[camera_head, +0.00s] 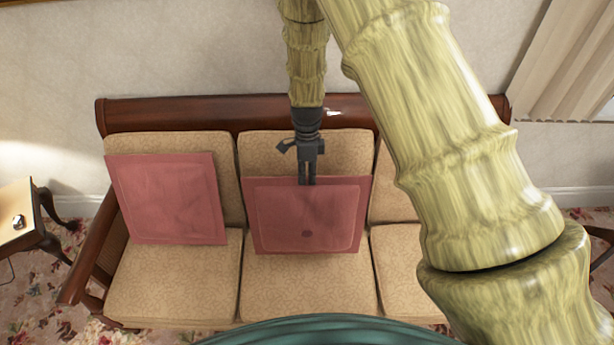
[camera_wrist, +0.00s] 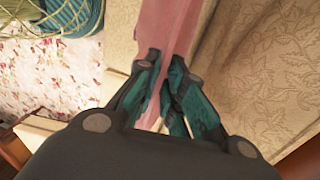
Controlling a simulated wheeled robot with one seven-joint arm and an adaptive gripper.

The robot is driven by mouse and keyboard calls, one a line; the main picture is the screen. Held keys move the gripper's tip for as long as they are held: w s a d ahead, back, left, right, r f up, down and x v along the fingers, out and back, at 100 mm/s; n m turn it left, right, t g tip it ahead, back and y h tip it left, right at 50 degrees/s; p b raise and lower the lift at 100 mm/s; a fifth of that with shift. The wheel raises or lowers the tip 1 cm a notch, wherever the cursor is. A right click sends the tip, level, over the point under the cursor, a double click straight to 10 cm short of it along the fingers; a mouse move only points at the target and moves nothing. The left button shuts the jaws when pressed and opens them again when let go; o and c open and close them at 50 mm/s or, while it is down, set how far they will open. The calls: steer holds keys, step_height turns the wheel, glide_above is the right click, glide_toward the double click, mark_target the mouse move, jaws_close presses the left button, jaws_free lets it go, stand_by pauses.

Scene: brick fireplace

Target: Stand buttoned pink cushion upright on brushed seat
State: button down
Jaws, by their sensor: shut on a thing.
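The buttoned pink cushion (camera_head: 280,228) stands nearly upright on the middle seat (camera_head: 310,290) of the sofa, in front of the middle back cushion. A dark button shows low on its front face. My gripper (camera_head: 307,182) comes down from above and is shut on its top edge. In the wrist view, the fingers (camera_wrist: 160,92) pinch the thin pink edge (camera_wrist: 165,30). The contact of the lower edge with the seat is hard to judge. A second pink cushion (camera_head: 168,198), with no visible button, leans against the left back cushion.
The sofa has a dark wooden top rail (camera_head: 200,110) behind the cushions. A small side table (camera_head: 15,215) with a small object on it stands at the far left. The front of the middle seat is clear. A curtain (camera_head: 565,70) hangs at the right.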

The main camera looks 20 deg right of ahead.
stand_by(0.3)
steer(key=shift+w+d+f, duration=0.1)
steer(key=shift+w+d, duration=0.15)
steer(key=shift+w, duration=0.55)
steer(key=shift+w+d+f, duration=0.15)
steer(key=shift+w+d, duration=0.05)
steer(key=shift+w, duration=0.65)
steer(key=shift+w+d+f, duration=0.1)
steer(key=shift+w+d, duration=0.15)
steer(key=shift+w, duration=0.55)
steer(key=c, duration=1.4)
jaws_free()
steer(key=shift+c, duration=0.2)
steer(key=shift+r, duration=0.1)
step_height(320, 180, up, 10)
steer(key=p, duration=0.6)
steer(key=shift+p, duration=0.4)
steer(key=shift+s, duration=0.1)
